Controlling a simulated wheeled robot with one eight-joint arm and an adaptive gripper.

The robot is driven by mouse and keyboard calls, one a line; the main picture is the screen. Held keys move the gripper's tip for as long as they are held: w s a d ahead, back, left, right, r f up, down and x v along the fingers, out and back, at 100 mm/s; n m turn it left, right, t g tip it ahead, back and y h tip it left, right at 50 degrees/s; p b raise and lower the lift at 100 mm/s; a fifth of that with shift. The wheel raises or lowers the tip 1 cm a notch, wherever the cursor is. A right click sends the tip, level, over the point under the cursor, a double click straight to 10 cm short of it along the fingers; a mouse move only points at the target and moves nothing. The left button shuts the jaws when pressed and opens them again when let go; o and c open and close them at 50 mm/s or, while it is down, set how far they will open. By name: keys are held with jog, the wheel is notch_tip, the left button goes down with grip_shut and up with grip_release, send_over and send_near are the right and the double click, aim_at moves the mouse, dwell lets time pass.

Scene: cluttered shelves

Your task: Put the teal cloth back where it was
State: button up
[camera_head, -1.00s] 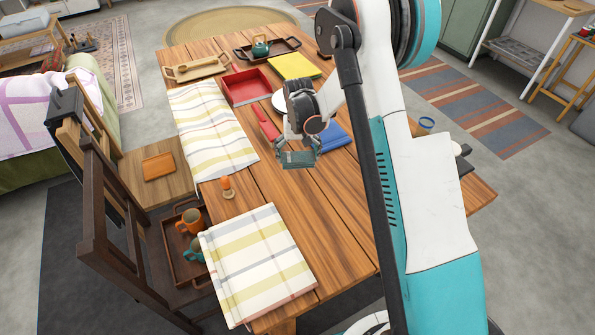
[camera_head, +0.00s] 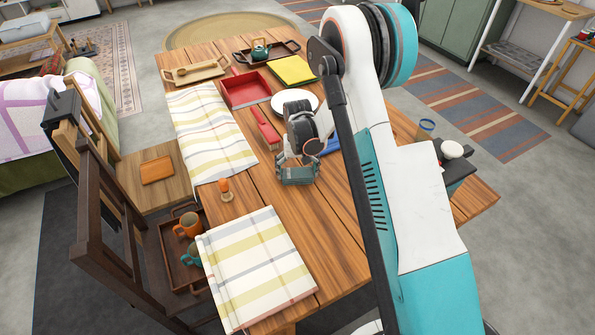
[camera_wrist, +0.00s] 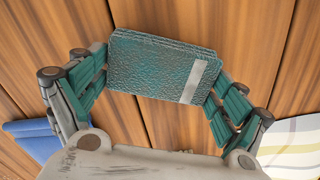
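The teal cloth (camera_wrist: 165,65) is a small folded block with a pale stripe near one end. My gripper (camera_wrist: 162,78) is shut on it, with a finger against each end in the wrist view. In the head view the cloth (camera_head: 299,178) hangs below my gripper (camera_head: 298,170) over the middle of the wooden table (camera_head: 290,220). Bare wood shows beneath the cloth in the wrist view. The height above the table is hard to tell.
A blue cloth (camera_head: 331,147) lies just right of my gripper, partly hidden. A red item (camera_head: 267,132), red tray (camera_head: 262,97), white plate (camera_head: 312,98) and yellow cloth (camera_head: 292,70) lie beyond. Two striped cloths (camera_head: 212,140) (camera_head: 258,268) and an orange item (camera_head: 225,187) line the left side.

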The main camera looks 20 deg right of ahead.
jog(key=shift+o, duration=0.8)
jog(key=shift+r, duration=0.1)
notch_tip(320, 180, up, 12)
jog(key=p, duration=0.4)
notch_tip(320, 180, up, 12)
jog(key=t, duration=0.2)
send_over(298, 171)
jog(key=s, duration=0.5)
jog(key=s+r+n+t, duration=0.1)
jog(key=s+r, duration=0.6)
jog(key=r, duration=0.1)
jog(key=s+r+t, duration=0.2)
jog(key=s, duration=0.7)
jog(key=s+r+n+t, duration=0.1)
jog(key=s+r+t, duration=0.1)
jog(key=s, duration=0.8)
jog(key=shift+a+r, duration=0.15)
jog(key=shift+r, duration=0.25)
